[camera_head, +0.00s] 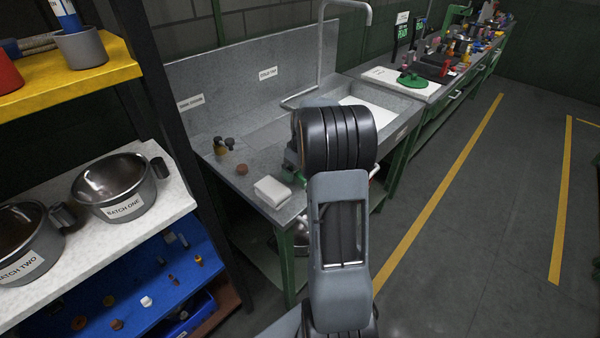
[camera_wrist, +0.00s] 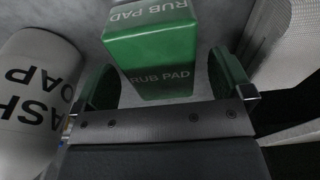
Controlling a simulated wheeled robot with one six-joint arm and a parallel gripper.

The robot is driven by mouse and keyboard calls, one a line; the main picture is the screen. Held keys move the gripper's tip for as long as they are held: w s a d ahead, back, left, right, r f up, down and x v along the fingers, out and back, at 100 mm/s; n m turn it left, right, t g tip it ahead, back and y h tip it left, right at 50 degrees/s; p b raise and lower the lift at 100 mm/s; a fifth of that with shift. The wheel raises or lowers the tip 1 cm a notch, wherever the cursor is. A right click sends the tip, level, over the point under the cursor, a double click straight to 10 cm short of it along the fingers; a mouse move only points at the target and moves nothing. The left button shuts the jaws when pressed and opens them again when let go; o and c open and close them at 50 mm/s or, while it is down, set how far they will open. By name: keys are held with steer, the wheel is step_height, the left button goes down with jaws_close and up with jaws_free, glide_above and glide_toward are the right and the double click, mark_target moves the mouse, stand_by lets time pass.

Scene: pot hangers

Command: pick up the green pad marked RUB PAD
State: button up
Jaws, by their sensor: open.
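The green pad marked RUB PAD (camera_wrist: 152,62) is a block with white lettering on two faces, at the top centre of the wrist view. My gripper (camera_wrist: 163,78) is open, with one green-lined finger on each side of the pad's near end. Gaps show between the pad and both fingers, so it is not gripped. In the head view my arm covers most of the gripper and the spot at the counter's front edge. A small green patch shows beside the arm there; I cannot tell whether it is pad or finger.
A white bottle lettered SOAP (camera_wrist: 38,95) stands close to the left finger. A folded white cloth (camera_head: 272,191) lies on the grey sink counter (camera_head: 222,172); woven white fabric is close on the right in the wrist view. A brown round piece (camera_head: 242,169) lies behind the cloth.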

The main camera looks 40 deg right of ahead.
steer(key=shift+f, duration=0.5)
steer(key=shift+c, duration=0.5)
steer(key=c, duration=0.9)
